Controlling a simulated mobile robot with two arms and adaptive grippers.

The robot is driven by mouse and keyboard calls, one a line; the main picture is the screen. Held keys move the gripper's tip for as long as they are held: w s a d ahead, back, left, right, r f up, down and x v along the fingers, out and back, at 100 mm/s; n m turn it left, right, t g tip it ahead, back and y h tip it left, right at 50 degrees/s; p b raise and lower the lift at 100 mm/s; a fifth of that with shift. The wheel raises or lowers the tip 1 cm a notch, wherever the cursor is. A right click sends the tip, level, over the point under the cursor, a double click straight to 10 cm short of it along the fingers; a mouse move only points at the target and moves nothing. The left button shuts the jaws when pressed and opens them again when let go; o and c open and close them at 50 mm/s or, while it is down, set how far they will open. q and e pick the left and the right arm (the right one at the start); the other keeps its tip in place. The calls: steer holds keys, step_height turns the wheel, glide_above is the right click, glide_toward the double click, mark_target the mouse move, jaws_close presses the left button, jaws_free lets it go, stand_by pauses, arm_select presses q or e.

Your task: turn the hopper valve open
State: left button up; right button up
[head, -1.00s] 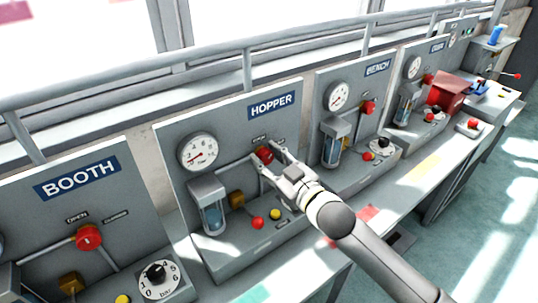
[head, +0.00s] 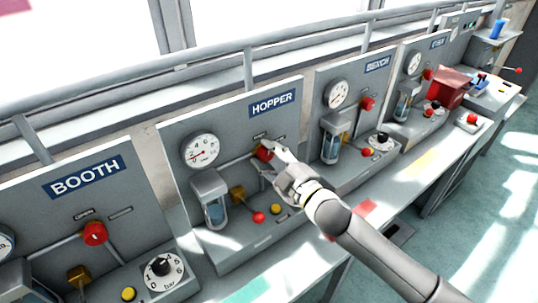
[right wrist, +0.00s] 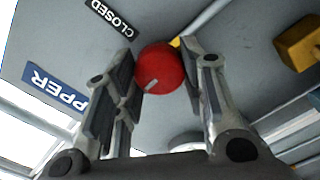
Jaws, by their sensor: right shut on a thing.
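The HOPPER panel (head: 228,124) stands upright in the middle of the head view, with its blue name sign (head: 273,103). Its valve is a round red knob (head: 263,154), partly hidden by my right gripper (head: 270,158). In the right wrist view the red knob (right wrist: 160,68) sits between the two fingers of the gripper (right wrist: 168,75), with a short white line on its face. A CLOSED label (right wrist: 111,17) is at upper left there. My right gripper is shut on the knob. My left gripper is not in view.
The BOOTH panel (head: 60,215) is at left and the BENCH panel (head: 375,85) at right, each with its own red knob. A gauge (head: 201,151), a glass bowl filter (head: 213,205) and yellow and red buttons sit around the hopper valve. A red box (head: 449,90) stands farther right.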

stand_by(0.3)
steer(key=o, duration=1)
steer(key=v, duration=1.2)
